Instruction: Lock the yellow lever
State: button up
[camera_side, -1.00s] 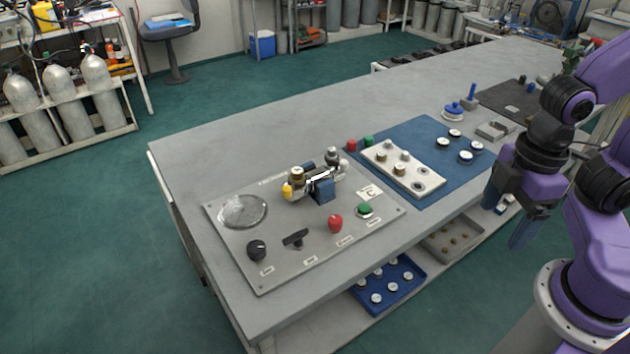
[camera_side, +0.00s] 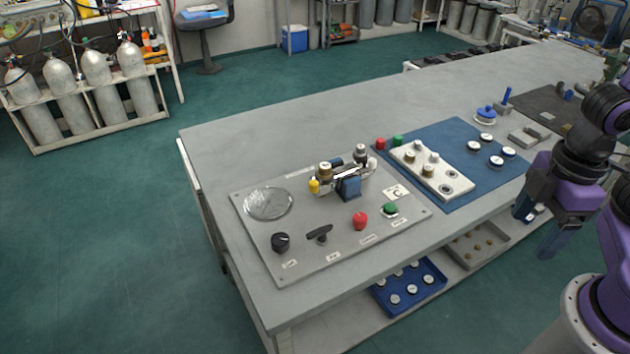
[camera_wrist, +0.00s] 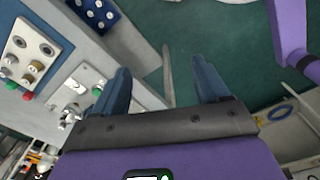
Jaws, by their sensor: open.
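The only yellow part I can make out on the grey panel (camera_side: 335,262) is a small yellow piece (camera_side: 314,186) at the left end of the brass-and-metal valve assembly (camera_side: 341,174). Its lever shape and position are too small to tell. My gripper (camera_side: 550,245) hangs at the right, beyond the table's front edge, well away from the panel, with its fingers pointing down. In the wrist view my gripper (camera_wrist: 161,75) shows two blue fingers spread apart with nothing between them. I cannot make out the yellow piece there.
A white block (camera_side: 432,172) lies on a blue mat (camera_side: 470,140). A blue tray (camera_side: 408,288) sits below the tabletop.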

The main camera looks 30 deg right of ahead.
jog(key=shift+w+a, duration=0.15)
jog(key=c, duration=0.5)
jog(key=shift+w+a+r+m, duration=0.2)
jog(key=shift+w+a+r, duration=0.05)
jog(key=shift+w+a, duration=0.3)
jog(key=shift+w+a+r+m, duration=0.2)
jog(key=shift+w+a, duration=0.3)
jog(key=shift+w, duration=0.05)
grip_shut()
jog(key=w+a+r+m+t+h, duration=0.25)
jog(key=w+a+m, duration=0.35)
jog(key=w+a, duration=1.05)
jog(key=w+a+f+m+h, duration=0.2)
jog(key=w+a+f+m, duration=0.1)
jog(key=w+a, duration=0.3)
jog(key=w+a+f+m+h, duration=0.2)
jog(key=w+a+m, duration=0.4)
jog(key=w, duration=0.3)
jog(key=shift+w+a+f+m, duration=0.15)
jog(key=shift+a+f+m, duration=0.15)
jog(key=shift+a+f, duration=0.15)
jog(key=shift+t+h, duration=0.25)
